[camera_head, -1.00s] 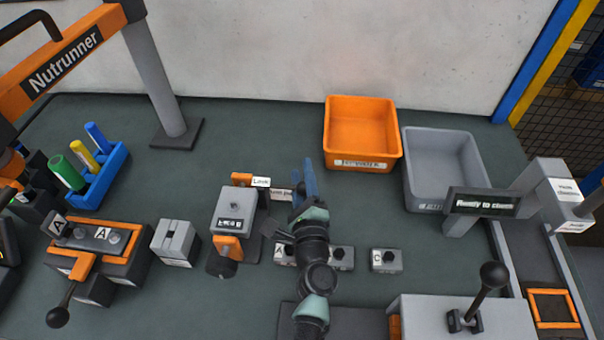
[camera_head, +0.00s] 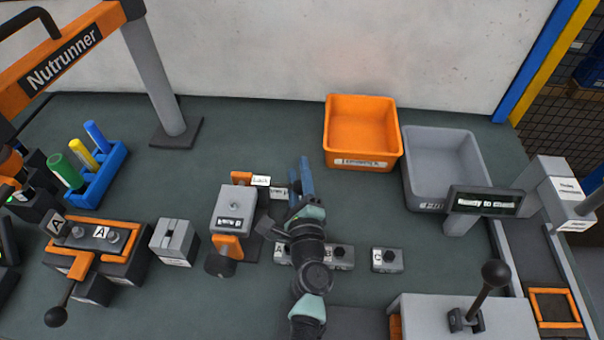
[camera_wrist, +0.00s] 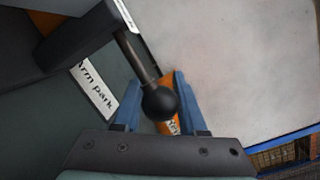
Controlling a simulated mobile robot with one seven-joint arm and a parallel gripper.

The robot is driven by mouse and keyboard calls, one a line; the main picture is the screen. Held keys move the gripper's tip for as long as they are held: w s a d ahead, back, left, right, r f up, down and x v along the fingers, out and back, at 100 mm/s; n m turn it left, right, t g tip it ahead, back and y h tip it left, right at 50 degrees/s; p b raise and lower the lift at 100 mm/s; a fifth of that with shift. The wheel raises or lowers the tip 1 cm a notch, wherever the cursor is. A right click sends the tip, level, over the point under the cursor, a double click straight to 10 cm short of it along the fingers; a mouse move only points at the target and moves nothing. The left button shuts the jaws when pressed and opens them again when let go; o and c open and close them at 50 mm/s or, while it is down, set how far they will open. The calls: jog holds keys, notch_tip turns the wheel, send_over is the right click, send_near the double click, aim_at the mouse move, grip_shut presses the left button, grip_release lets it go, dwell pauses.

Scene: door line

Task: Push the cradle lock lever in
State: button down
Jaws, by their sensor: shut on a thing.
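The lock lever shows in the wrist view as a dark rod with a black ball knob (camera_wrist: 160,103). My gripper (camera_wrist: 160,108) has its two blue fingers on either side of the knob and is shut on it. In the head view my gripper (camera_head: 301,181) is just right of the cradle (camera_head: 236,203), a grey and orange block with a "Lock" label (camera_head: 261,181) at its back. The lever cannot be made out in the head view.
An "Arm park" label (camera_wrist: 94,88) lies on the bench. An orange bin (camera_head: 361,130) and a grey bin (camera_head: 443,165) stand at the back right. Small grey blocks, one marked C (camera_head: 386,260), sit near my arm. The bench behind the cradle is clear.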

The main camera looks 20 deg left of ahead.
jog(key=shift+s+a, duration=0.15)
jog(key=shift+a, duration=0.2)
jog(key=shift+c, duration=2.2)
grip_release()
